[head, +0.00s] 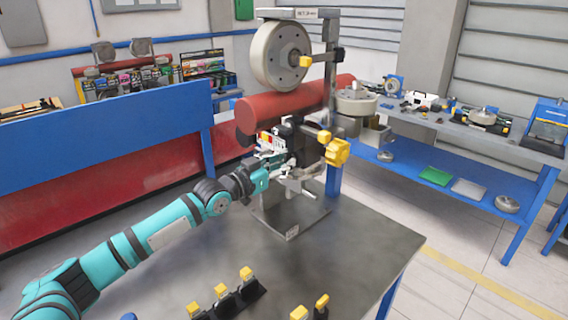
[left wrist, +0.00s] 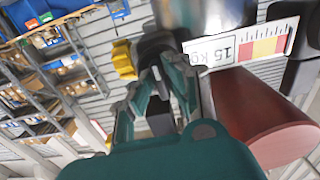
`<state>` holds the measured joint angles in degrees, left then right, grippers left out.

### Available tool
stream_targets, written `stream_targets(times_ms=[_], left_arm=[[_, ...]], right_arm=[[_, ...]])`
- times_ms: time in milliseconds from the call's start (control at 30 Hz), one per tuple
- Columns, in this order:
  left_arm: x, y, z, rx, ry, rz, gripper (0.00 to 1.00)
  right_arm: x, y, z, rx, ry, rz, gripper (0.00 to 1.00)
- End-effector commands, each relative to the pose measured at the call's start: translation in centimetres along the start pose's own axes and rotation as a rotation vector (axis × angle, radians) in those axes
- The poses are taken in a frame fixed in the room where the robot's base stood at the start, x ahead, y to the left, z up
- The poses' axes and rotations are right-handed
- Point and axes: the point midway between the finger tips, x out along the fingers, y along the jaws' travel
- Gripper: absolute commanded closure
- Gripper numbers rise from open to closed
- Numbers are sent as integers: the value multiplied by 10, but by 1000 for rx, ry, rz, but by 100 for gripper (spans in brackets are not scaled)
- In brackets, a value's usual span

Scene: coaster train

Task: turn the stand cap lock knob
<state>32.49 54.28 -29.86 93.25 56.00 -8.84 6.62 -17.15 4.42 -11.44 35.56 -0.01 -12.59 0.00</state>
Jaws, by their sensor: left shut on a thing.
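The test stand (head: 331,95) rises from a flat base plate (head: 290,215) on the grey table. A large yellow lobed knob (head: 337,152) and a smaller yellow knob (head: 325,137) sit on its right side; a yellow knob also shows in the left wrist view (left wrist: 124,60). My left gripper (head: 284,164) is at the stand's middle, left of the yellow knobs. In the left wrist view its fingers (left wrist: 160,75) close around a dark part (left wrist: 155,45), just right of the yellow knob. I cannot tell whether this dark part is the cap lock knob. My right gripper is not in view.
A scale label marked 15 kg (left wrist: 240,45) is close to the fingers. Black holders with yellow tops (head: 222,292) stand at the table's front. The table's right front is clear.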

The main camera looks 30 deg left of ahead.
Motion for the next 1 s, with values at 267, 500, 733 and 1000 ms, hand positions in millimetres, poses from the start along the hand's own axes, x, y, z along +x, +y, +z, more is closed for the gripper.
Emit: stream_targets(times_ms=[267, 500, 733, 1000], left_arm=[[0, 0, 0, 33, 2, 0, 100], [0, -1, 0, 164, 3, 0, 100], [0, -1, -1, 369, 2, 0, 100], [0, -1, -3, 625, 3, 0, 100]], right_arm=[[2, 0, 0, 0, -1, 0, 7], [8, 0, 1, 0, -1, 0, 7], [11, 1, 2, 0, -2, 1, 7], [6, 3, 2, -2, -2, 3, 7]])
